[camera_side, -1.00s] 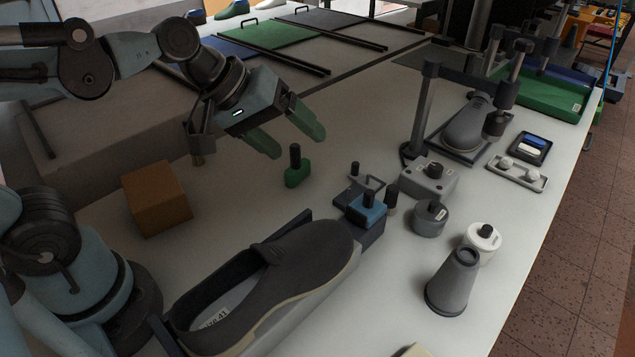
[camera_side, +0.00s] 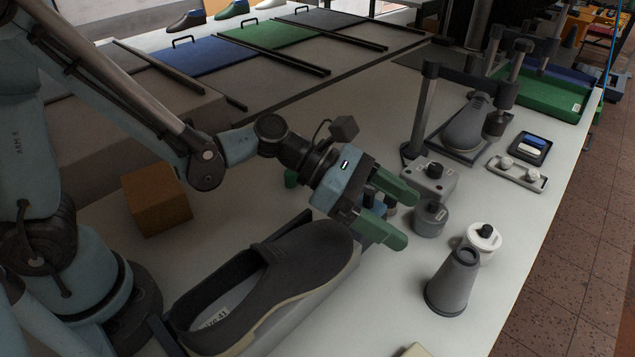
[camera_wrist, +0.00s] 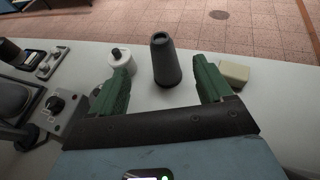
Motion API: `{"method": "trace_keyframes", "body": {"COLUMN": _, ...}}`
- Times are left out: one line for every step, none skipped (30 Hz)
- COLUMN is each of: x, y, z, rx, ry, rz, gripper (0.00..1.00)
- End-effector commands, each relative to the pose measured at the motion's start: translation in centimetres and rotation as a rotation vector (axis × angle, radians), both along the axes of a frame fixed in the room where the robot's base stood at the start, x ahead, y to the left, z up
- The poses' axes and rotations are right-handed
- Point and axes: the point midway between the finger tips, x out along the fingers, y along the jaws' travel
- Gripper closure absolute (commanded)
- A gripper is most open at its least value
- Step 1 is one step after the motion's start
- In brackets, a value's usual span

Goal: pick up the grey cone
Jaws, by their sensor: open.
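The grey cone (camera_side: 454,282) stands upright on the white table, to the right of the shoe in the side view. In the wrist view the cone (camera_wrist: 165,61) shows between my two green fingers, farther out than their tips. My gripper (camera_side: 410,219) is open and empty, to the left of the cone and apart from it. Its green fingers show on both sides in the wrist view (camera_wrist: 163,80).
A white round container (camera_side: 482,239) stands close behind the cone, with a grey round one (camera_side: 430,219) farther left. The dark shoe (camera_side: 265,285) lies left of the cone. A cream block (camera_wrist: 234,73) is right of the cone in the wrist view.

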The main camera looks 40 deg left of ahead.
Motion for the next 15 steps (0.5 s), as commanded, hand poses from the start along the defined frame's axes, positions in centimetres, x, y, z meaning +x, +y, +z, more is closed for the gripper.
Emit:
{"method": "trace_keyframes", "body": {"x": 0.0, "y": 0.0, "z": -0.5, "rx": 0.000, "ry": 0.000, "rz": 0.000, "gripper": 0.21}}
{"method": "trace_keyframes", "body": {"x": 0.0, "y": 0.0, "z": -0.7, "rx": 0.000, "ry": -0.001, "rz": 0.000, "gripper": 0.21}}
{"method": "trace_keyframes", "body": {"x": 0.0, "y": -0.1, "z": -0.9, "rx": 0.001, "ry": -0.001, "rz": 0.000, "gripper": 0.21}}
{"method": "trace_keyframes", "body": {"x": 0.1, "y": -0.2, "z": -1.0, "rx": 0.001, "ry": -0.001, "rz": 0.000, "gripper": 0.21}}
{"method": "trace_keyframes", "body": {"x": 0.1, "y": -0.3, "z": -1.1, "rx": 0.001, "ry": -0.001, "rz": -0.002, "gripper": 0.21}}
{"method": "trace_keyframes", "body": {"x": 0.2, "y": -0.7, "z": -1.3, "rx": 0.002, "ry": -0.002, "rz": -0.003, "gripper": 0.21}}
{"method": "trace_keyframes", "body": {"x": 0.3, "y": -1.0, "z": -1.4, "rx": 0.003, "ry": -0.001, "rz": -0.003, "gripper": 0.21}}
{"method": "trace_keyframes", "body": {"x": 0.4, "y": -1.4, "z": -1.6, "rx": 0.003, "ry": -0.001, "rz": -0.003, "gripper": 0.21}}
{"method": "trace_keyframes", "body": {"x": 0.6, "y": -1.9, "z": -1.8, "rx": 0.003, "ry": -0.001, "rz": -0.005, "gripper": 0.21}}
{"method": "trace_keyframes", "body": {"x": 0.7, "y": -2.4, "z": -2.0, "rx": 0.003, "ry": -0.001, "rz": -0.005, "gripper": 0.21}}
{"method": "trace_keyframes", "body": {"x": 1.0, "y": -2.8, "z": -2.2, "rx": 0.002, "ry": -0.002, "rz": -0.004, "gripper": 0.21}}
{"method": "trace_keyframes", "body": {"x": 1.1, "y": -3.4, "z": -2.4, "rx": 0.001, "ry": -0.001, "rz": -0.005, "gripper": 0.21}}
{"method": "trace_keyframes", "body": {"x": 1.3, "y": -3.8, "z": -2.6, "rx": 0.002, "ry": -0.001, "rz": -0.004, "gripper": 0.21}}
{"method": "trace_keyframes", "body": {"x": 1.4, "y": -4.2, "z": -2.8, "rx": 0.002, "ry": -0.002, "rz": -0.003, "gripper": 0.21}}
{"method": "trace_keyframes", "body": {"x": 1.6, "y": -4.6, "z": -3.0, "rx": 0.003, "ry": -0.002, "rz": -0.004, "gripper": 0.21}}
